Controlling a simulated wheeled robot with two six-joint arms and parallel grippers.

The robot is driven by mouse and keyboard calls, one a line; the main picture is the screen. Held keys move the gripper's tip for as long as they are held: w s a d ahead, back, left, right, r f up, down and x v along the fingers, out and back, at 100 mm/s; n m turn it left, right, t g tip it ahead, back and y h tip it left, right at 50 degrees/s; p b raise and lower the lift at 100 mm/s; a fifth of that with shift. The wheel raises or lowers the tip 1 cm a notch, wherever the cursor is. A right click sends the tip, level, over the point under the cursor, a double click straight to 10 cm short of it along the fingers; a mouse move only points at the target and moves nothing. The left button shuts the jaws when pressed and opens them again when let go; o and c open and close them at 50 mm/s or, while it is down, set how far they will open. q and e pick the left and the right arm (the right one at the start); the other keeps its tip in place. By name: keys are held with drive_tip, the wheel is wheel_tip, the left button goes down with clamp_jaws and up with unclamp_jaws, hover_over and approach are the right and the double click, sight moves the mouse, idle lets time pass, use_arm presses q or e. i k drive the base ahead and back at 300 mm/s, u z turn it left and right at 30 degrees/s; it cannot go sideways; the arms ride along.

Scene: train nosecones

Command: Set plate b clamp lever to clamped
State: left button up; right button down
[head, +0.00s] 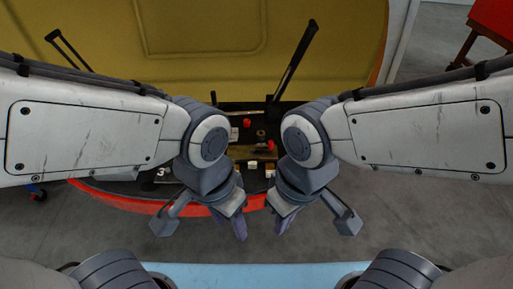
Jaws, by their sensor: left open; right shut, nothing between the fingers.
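A long dark lever (294,62) rises at a slant from the work surface, its upper end against the yellow panel. A thinner black handle (65,48) with a crossbar stands at the far left. I cannot tell which of them, if either, is the plate b clamp lever, and I read no plate label. My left gripper (239,230) points down in front of the red front edge, open and apart from both. My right gripper (282,225) hangs beside it, shut and empty.
The dark work surface (238,107) carries red knobs (246,122) and a small pale block (252,165). A curved red edge (130,200) borders its front. A large yellow panel (200,28) stands behind. A red item (493,20) stands at the far right. Grey floor shows at right.

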sight(252, 149)
drive_tip(key=u, duration=0.05)
drive_tip(key=k, duration=0.55)
drive_tip(key=u, duration=0.6)
drive_tip(key=i, duration=1.4)
drive_tip(key=z, duration=0.7)
